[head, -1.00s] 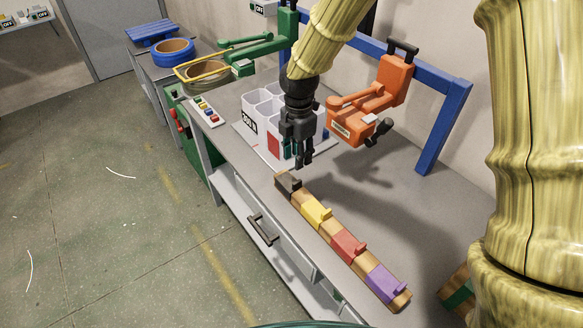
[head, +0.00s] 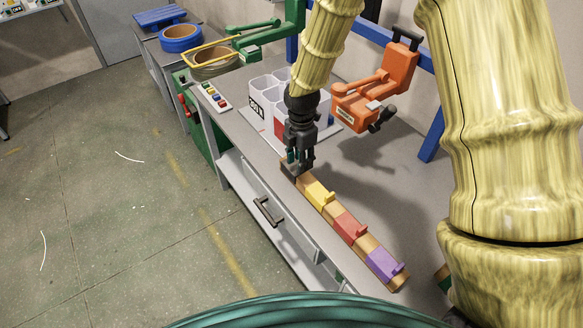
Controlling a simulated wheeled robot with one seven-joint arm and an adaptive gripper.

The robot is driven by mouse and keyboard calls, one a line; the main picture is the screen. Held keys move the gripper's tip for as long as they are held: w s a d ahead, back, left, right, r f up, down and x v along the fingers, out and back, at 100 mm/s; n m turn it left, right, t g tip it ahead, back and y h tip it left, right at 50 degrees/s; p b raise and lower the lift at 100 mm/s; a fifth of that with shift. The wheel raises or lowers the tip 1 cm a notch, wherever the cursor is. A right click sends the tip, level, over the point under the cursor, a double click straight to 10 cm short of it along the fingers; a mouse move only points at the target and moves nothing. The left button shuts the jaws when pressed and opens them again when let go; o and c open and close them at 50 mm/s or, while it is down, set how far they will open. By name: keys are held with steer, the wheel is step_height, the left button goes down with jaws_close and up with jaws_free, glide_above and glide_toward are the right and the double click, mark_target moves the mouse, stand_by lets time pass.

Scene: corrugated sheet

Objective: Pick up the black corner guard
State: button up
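The black corner guard (head: 287,171) sits at the far end of a wooden bar (head: 365,247) on the grey workbench. It is mostly hidden by my gripper (head: 299,163), whose dark fingers point down right at it. The fingertips overlap the guard in this view. I cannot tell whether they touch it, straddle it or have closed on it.
A yellow guard (head: 318,194), a red guard (head: 349,228) and a purple guard (head: 383,264) sit along the same bar. White bins (head: 262,97) and an orange clamp-like device (head: 372,95) stand behind my gripper. Free bench surface (head: 385,190) lies right of the bar.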

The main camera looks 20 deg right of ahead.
mark_target(294, 167)
steer(key=shift+s+a+f, duration=0.1)
steer(key=shift+s+f, duration=0.2)
steer(key=shift+w+f+p, duration=0.2)
steer(key=shift+f, duration=0.4)
steer(key=shift+w+f+p, duration=0.15)
steer(key=shift+w+f, duration=0.05)
steer(key=shift+f, duration=0.4)
steer(key=shift+s+r, duration=0.15)
steer(key=shift+s, duration=0.1)
steer(key=shift+w, duration=0.15)
jaws_close()
